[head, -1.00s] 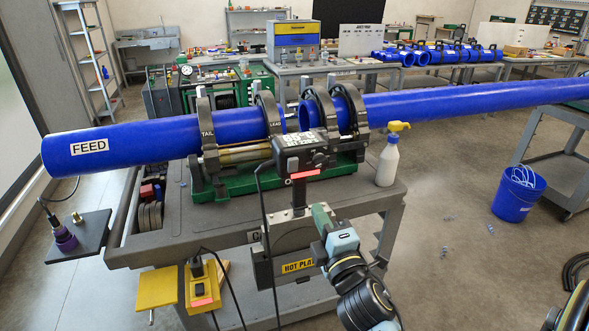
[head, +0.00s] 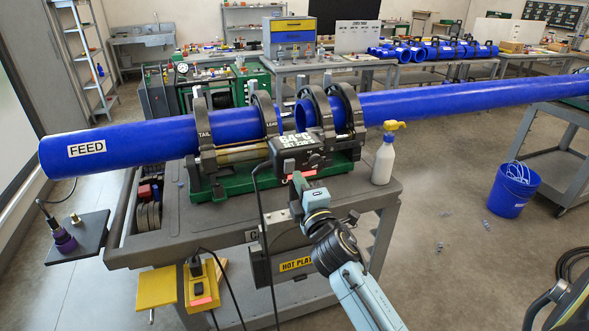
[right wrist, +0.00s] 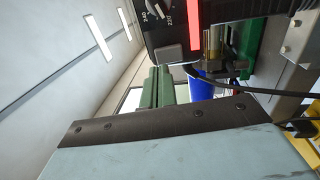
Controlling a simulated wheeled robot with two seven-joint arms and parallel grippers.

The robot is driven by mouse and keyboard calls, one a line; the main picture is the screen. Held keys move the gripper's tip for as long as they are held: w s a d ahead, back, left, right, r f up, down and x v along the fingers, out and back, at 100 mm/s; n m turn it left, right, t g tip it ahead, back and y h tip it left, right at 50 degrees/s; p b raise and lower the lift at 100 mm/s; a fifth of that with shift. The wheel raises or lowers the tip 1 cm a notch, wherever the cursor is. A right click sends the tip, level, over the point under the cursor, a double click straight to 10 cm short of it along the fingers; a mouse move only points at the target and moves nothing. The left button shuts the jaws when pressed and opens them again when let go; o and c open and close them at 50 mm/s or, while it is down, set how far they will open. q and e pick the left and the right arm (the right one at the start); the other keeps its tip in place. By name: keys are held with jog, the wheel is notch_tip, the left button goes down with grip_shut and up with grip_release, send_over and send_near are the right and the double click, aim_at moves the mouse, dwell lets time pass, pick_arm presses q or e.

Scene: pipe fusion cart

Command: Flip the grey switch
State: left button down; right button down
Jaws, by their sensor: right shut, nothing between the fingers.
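The black control box (head: 298,153) hangs at the front of the pipe clamp and its top display reads about 64°C. In the right wrist view, the box's dark face (right wrist: 160,35) carries a knob with numbers, a lit red strip (right wrist: 193,40) and a small grey switch-like tab (right wrist: 168,52). I cannot tell which way the tab is set. My right gripper (head: 297,181) is just below the box's front, close to the red strip. Its green fingers (right wrist: 158,88) are together and empty, apart from the tab in the right wrist view.
The blue FEED pipe (head: 130,143) and a long blue pipe (head: 450,103) lie in the clamps above the cart (head: 225,222). A spray bottle (head: 384,158) stands right of the box. A black cable hangs left of it. A yellow outlet box (head: 201,286) is lower left.

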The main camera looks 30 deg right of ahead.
jog(key=shift+x, duration=1.85)
jog(key=shift+w+d+r+p, duration=0.1)
jog(key=shift+w+r+p, duration=0.25)
jog(key=shift+w+p, duration=0.2)
jog(key=shift+s+r, duration=0.1)
jog(key=shift+s, duration=0.45)
send_near(290, 162)
jog(key=s+a+r, duration=0.1)
jog(key=s+r, duration=0.2)
jog(key=s, duration=0.3)
jog(key=shift+a+r+p, duration=0.1)
jog(key=shift+r+p, duration=0.1)
jog(key=shift+p, duration=0.15)
